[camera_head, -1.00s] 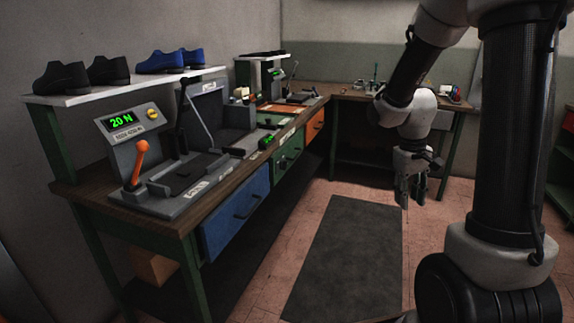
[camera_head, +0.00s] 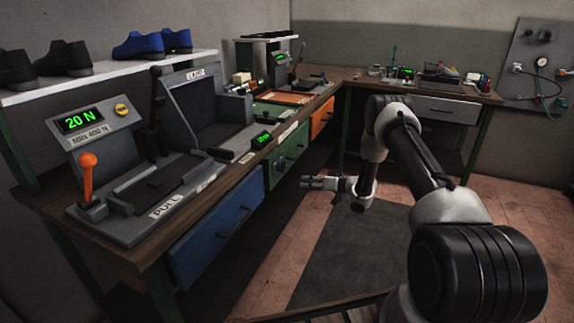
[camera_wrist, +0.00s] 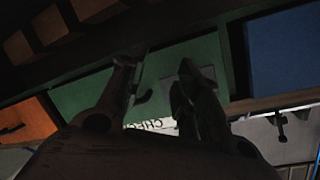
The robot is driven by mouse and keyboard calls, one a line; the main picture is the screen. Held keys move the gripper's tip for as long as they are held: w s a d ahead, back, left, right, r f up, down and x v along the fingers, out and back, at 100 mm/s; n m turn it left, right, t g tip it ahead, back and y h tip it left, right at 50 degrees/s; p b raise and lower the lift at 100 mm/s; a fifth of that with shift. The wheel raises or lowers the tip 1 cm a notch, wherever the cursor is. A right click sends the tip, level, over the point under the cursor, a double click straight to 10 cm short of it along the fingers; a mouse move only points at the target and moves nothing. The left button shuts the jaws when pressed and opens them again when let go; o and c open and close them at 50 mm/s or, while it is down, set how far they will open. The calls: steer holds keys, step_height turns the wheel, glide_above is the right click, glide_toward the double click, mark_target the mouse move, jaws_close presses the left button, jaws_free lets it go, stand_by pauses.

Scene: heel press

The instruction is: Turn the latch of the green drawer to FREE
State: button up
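The green drawer (camera_head: 290,151) is under the bench, between the blue and orange drawers, and looks shut. A small dark latch (camera_head: 281,165) shows on its front toward the blue drawer; its setting is too small to read. In the wrist view the green front (camera_wrist: 82,95) fills the middle, with a dark handle (camera_wrist: 143,97) and a grey plate (camera_wrist: 170,83) partly hidden behind a finger. My gripper (camera_head: 308,183) is out in front of the drawer, apart from it, pointing toward the bench. In the wrist view my gripper (camera_wrist: 153,72) has its two fingers spread with nothing between them.
The blue drawer (camera_head: 217,231) is nearer and the orange drawer (camera_head: 321,117) farther along. A press with an orange-knobbed lever (camera_head: 88,175) and a 20 N display stands on the bench (camera_head: 155,246). A dark mat (camera_head: 330,259) covers clear floor before the drawers.

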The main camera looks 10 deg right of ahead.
mark_target(285, 168)
step_height(285, 168, up, 6)
steer(key=a+y, duration=0.2)
steer(key=y, duration=0.1)
steer(key=shift+m, duration=0.4)
steer(key=x, duration=0.7)
steer(key=shift+s+a+f, duration=0.1)
steer(key=shift+a+f, duration=0.1)
steer(key=shift+a, duration=0.15)
jaws_close()
